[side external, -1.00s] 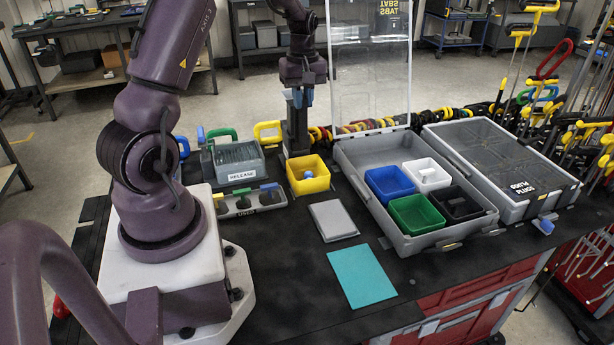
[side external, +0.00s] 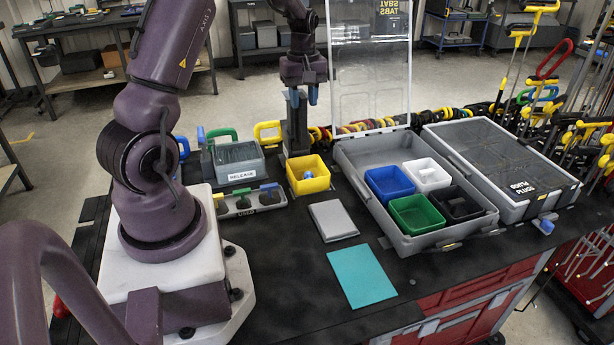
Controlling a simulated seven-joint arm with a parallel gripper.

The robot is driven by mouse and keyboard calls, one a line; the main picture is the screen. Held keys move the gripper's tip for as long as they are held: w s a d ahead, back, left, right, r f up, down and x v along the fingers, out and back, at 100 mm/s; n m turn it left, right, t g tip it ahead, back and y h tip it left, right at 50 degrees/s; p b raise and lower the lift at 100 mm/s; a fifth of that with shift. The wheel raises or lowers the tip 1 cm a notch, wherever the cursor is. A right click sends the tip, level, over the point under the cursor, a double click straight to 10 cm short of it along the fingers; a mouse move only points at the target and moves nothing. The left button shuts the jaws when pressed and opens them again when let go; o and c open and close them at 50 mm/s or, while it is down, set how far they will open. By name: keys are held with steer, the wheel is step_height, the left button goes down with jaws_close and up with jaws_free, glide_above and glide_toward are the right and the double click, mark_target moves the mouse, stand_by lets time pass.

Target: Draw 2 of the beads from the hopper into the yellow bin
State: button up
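The yellow bin (side external: 308,184) stands on the black bench top, at the foot of a dark upright column (side external: 297,130), which looks like the hopper. A small blue bead (side external: 308,174) lies inside the bin; I cannot tell if others are hidden behind its front wall. My gripper (side external: 303,97) hangs pointing down at the top of the column, above the bin. Its two blue fingertips are apart, with nothing visible held between them. How the fingers stand against the column top is too small to tell.
A grey box labelled RELEASE (side external: 238,165) and a tray labelled USED (side external: 248,202) stand left of the bin. A grey open case (side external: 348,155) with blue, green, white and black bins is to the right. A grey block (side external: 333,221) and teal mat (side external: 362,277) lie in front.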

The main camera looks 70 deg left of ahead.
steer(key=shift+r, duration=3.4)
steer(key=shift+a+m, duration=0.1)
steer(key=shift+m, duration=0.3)
steer(key=s+d+r+m+t, duration=0.2)
steer(key=d+m, duration=0.3)
steer(key=d, duration=0.5)
steer(key=s+d+r+m+t, duration=0.1)
steer(key=s+d+r+m, duration=0.2)
steer(key=d, duration=0.7)
steer(key=s+d+r+m+t, duration=0.2)
steer(key=s+d+m, duration=0.4)
steer(key=d+m, duration=0.3)
steer(key=shift+s+d+r+t, duration=0.3)
steer(key=shift+d+r, duration=0.15)
steer(key=shift+r, duration=0.4)
